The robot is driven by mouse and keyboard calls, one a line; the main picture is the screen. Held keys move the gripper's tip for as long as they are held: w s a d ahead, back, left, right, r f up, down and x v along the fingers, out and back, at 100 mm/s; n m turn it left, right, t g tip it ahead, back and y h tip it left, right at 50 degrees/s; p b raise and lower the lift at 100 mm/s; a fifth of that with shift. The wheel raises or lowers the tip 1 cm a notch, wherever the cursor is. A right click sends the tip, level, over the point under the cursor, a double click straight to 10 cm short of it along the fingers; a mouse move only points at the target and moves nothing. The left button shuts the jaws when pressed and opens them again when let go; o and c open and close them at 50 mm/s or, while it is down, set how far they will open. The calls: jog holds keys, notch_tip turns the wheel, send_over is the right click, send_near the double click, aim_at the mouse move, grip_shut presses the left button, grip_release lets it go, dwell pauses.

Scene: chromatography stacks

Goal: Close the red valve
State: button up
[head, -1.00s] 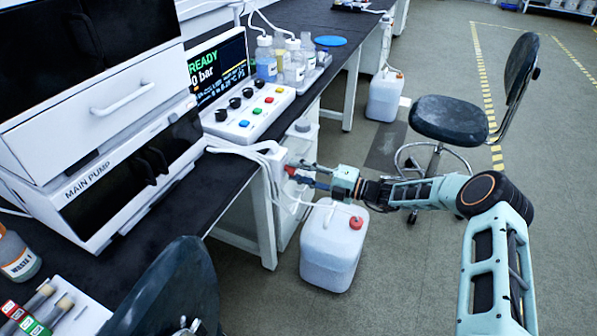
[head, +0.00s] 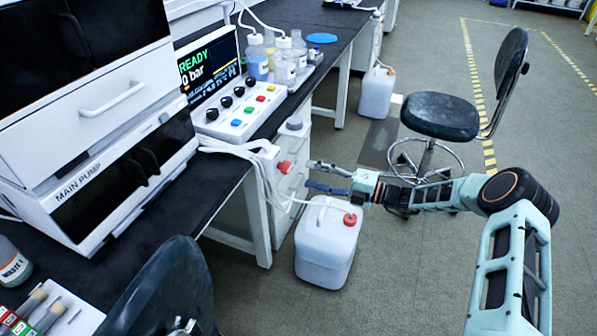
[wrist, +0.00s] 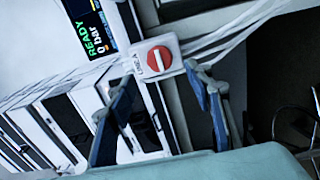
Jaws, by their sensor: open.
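The red valve (head: 284,167) is a round red knob on a white box (head: 266,155) at the bench edge. In the wrist view the valve (wrist: 159,59) shows face-on as a red disc with a white bar, on a white box with a small label. The bar runs nearly upright in that tilted picture, roughly along the label. My gripper (head: 312,175) is open and empty, a short gap to the right of the valve in the head view. In the wrist view my gripper's fingers (wrist: 158,78) stand either side of and below the disc, apart from it.
A white jug with a red cap (head: 325,245) stands on the floor below my gripper. White tubes (head: 225,147) run from the box along the bench. A control panel (head: 240,112) and bottles (head: 285,62) stand on the bench. A dark chair (head: 440,115) is behind my arm.

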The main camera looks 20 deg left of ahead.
jog(key=d, duration=0.4)
jog(key=shift+s+d, duration=0.2)
jog(key=shift+d, duration=0.1)
